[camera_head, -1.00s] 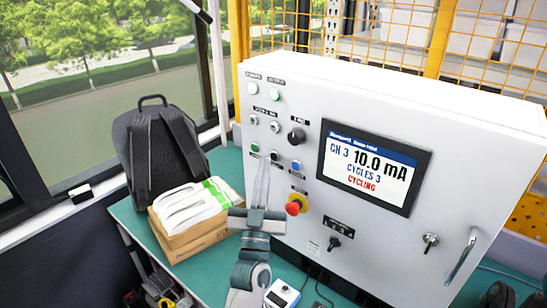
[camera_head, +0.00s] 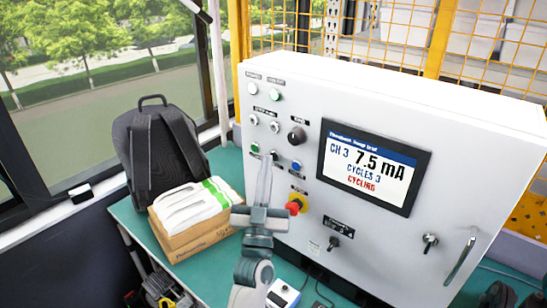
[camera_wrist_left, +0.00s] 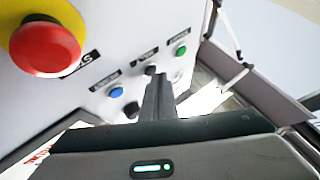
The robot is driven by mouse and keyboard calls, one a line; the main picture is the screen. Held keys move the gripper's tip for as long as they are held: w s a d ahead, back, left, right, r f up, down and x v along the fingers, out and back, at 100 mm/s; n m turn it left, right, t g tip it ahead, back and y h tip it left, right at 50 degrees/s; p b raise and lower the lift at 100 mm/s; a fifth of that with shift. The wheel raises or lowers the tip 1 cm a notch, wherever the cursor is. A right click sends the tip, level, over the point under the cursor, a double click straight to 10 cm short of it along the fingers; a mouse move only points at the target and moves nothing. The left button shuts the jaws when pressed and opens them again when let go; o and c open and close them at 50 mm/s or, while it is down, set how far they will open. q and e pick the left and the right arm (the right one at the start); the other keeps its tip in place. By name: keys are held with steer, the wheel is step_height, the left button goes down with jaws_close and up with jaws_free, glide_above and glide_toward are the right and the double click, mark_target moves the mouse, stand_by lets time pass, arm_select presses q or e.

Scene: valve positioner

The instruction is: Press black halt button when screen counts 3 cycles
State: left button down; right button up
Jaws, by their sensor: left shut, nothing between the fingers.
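The screen (camera_head: 368,168) on the white cabinet reads CH 3, 7.5 mA, CYCLES 3, CYCLING. The black halt button (camera_head: 273,155) sits between the green button (camera_head: 255,148) and the blue button (camera_head: 296,166). My left gripper (camera_head: 267,160) is shut and empty, its fingertips right at the black button in the head view. In the left wrist view, the shut fingers (camera_wrist_left: 155,80) point at the black button (camera_wrist_left: 150,70) and partly cover it. I cannot tell whether they touch it. My right gripper is not in view.
A red emergency stop (camera_head: 294,207) on a yellow base sits close beside my left gripper. A black selector knob (camera_head: 297,136) is above the blue button. A cardboard box (camera_head: 190,235) with white packs and a dark backpack (camera_head: 160,150) stand left of the cabinet.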

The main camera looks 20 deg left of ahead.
arm_select(q)
steer(key=shift+w+d+r, duration=0.1)
steer(key=shift+w+d, duration=0.05)
steer(key=shift+w, duration=0.2)
stand_by(0.6)
steer(key=shift+s, duration=0.1)
steer(key=shift+s+a+p, duration=0.25)
steer(key=shift+s+p, duration=0.1)
steer(key=shift+s, duration=0.35)
steer(key=shift+s, duration=0.1)
steer(key=s, duration=0.1)
steer(key=s+a+p, duration=0.1)
steer(key=s, duration=0.2)
steer(key=shift+s+a+p, duration=0.25)
steer(key=shift+a+p, duration=0.05)
steer(key=shift+a, duration=0.05)
stand_by(0.7)
